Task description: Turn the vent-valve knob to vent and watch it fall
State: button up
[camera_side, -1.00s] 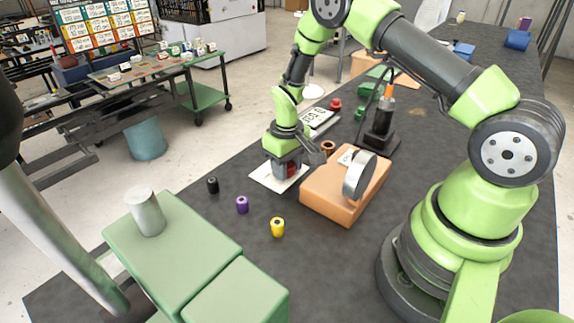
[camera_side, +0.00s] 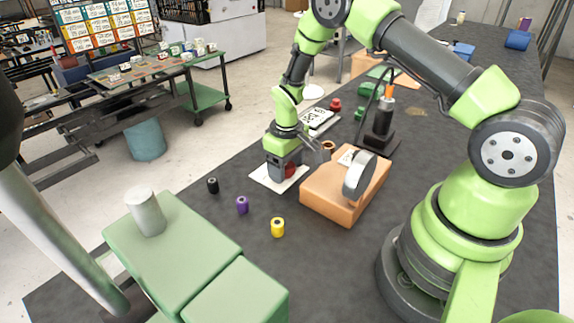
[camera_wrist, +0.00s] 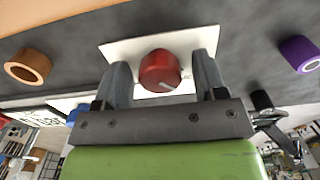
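The red knob (camera_wrist: 160,70) stands on a white plate (camera_wrist: 118,50) and carries a pale pointer mark on its near side. In the wrist view my gripper (camera_wrist: 165,75) has one finger on each side of the knob, with gaps showing between knob and fingers. In the side view my gripper (camera_side: 284,172) points down over the white plate (camera_side: 262,180), and the red knob (camera_side: 290,170) is partly hidden by it. A dark upright device (camera_side: 380,135) with an orange top stands behind an orange block. Whether anything on it is falling cannot be told.
The orange block (camera_side: 325,195) bears a round silver-rimmed disc (camera_side: 359,177), close right of my gripper. Black (camera_side: 213,186), purple (camera_side: 242,205) and yellow (camera_side: 277,228) spools lie in front. A green box (camera_side: 165,250) with a grey cylinder (camera_side: 146,212) is front left.

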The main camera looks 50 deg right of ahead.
notch_tip(320, 180, up, 10)
jog(key=shift+f, duration=0.1)
dwell(0.5)
jog(key=s+a+r+m+t, duration=0.1)
jog(key=s+a+r+t, duration=0.15)
jog(key=r, duration=0.55)
jog(key=s+a+r+m+t, duration=0.1)
jog(key=s+a+r, duration=0.1)
jog(key=s+r, duration=0.35)
jog(key=s+a+r+m+t+y, duration=0.1)
jog(key=s+a+r+t, duration=0.1)
jog(key=s, duration=0.4)
jog(key=s+a+r+m+t+y, duration=0.1)
jog(key=s+a+r, duration=0.1)
jog(key=s+r, duration=0.3)
jog(key=shift+s+a+t, duration=0.15)
jog(key=shift+s+t, duration=0.2)
jog(key=shift+s, duration=0.2)
dwell(0.4)
